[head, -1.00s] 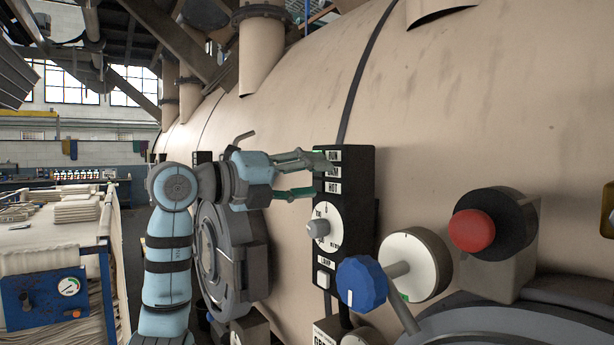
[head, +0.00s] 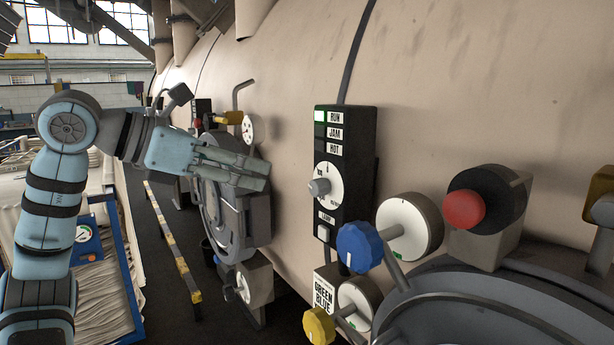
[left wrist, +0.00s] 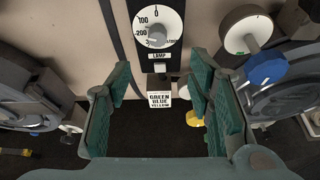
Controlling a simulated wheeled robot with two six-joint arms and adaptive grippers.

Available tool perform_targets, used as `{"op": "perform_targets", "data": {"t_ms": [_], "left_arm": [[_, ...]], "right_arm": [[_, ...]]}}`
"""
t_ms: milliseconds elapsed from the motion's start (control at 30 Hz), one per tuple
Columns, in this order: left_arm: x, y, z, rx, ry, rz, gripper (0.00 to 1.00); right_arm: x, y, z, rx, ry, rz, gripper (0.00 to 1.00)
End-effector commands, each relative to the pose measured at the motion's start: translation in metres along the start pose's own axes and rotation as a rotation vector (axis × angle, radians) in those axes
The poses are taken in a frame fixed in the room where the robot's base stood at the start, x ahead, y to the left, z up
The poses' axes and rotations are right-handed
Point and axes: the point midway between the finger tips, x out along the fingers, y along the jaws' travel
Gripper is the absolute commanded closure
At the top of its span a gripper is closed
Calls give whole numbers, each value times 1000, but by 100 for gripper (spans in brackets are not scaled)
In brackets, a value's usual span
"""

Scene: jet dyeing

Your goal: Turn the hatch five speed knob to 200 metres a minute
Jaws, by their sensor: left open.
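The speed knob (head: 319,188) is a grey knob on a white dial (head: 331,181) on the black panel (head: 357,160), below the RUN, JAM and HOT labels. In the left wrist view the dial (left wrist: 148,14) shows 0, 100 and 200 marks, with the grey knob (left wrist: 157,34) below its middle. Which mark the knob points to is too small to tell. My left gripper (head: 264,176) is open and empty, left of the panel and apart from the knob. Its spread fingers (left wrist: 160,88) frame the space below the dial. My right gripper is not in view.
A blue knob (head: 359,247), a red button (head: 464,210) and a yellow knob (head: 318,326) stick out right of and below the panel. A round grey hatch (head: 226,220) lies behind my left gripper.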

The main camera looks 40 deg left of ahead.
Motion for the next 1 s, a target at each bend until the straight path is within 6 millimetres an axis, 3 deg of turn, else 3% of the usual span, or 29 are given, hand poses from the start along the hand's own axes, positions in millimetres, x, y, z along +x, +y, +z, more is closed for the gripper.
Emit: {"op": "perform_targets", "data": {"t_ms": [300, 500, 867, 1000], "left_arm": [[84, -1, 2, -7, -1, -6, 53], [125, 0, 3, -7, -2, -3, 53], [136, 1, 1, -7, -3, 1, 53], [135, 1, 1, -7, -3, 2, 72]], "right_arm": [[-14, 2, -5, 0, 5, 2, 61], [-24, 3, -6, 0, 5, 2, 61], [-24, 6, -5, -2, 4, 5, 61], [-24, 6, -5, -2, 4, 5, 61]]}}
